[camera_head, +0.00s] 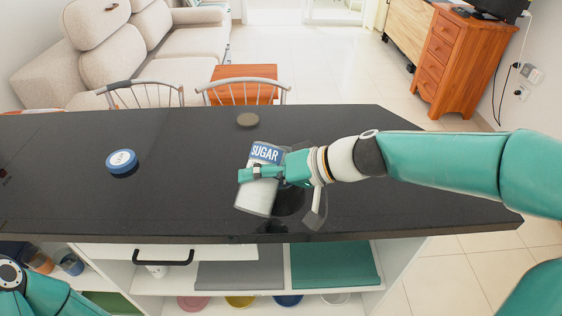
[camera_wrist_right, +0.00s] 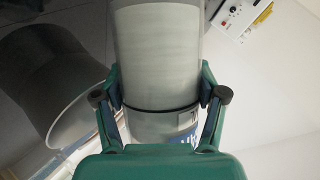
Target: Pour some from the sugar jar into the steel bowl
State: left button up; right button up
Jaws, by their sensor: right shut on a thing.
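The sugar jar (camera_head: 257,201), pale with a blue SUGAR label, is over the near part of the black counter, leaning in the head view. My right gripper (camera_head: 260,173) is shut around its middle. In the right wrist view the jar (camera_wrist_right: 157,60) fills the middle between the fingers. A dark, shiny round shape (camera_head: 291,203), apparently the steel bowl, shows just right of the jar, partly hidden by my gripper. I cannot tell whether any sugar is coming out. My left arm shows at the lower left, its gripper out of view.
A blue-and-white round tin or lid (camera_head: 122,161) lies on the left of the counter (camera_head: 400,190). Two chairs (camera_head: 243,90) stand behind. An open shelf (camera_head: 240,275) is below the near edge. The counter's right part is clear.

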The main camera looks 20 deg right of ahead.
jog(key=shift+f+m+g+y+p, duration=0.4)
jog(key=shift+m+g+y+p, duration=0.55)
jog(key=shift+p, duration=2.05)
jog(key=shift+w+d+r+m+y+p, duration=0.25)
jog(key=shift+w+d+r+m+p, duration=0.4)
jog(key=shift+p, duration=0.25)
dwell(1.2)
jog(key=shift+w+r+m+g+y+p, duration=0.25)
jog(key=shift+r+m+g+y+p, duration=0.15)
jog(key=shift+m+y+p, duration=0.15)
dwell(1.9)
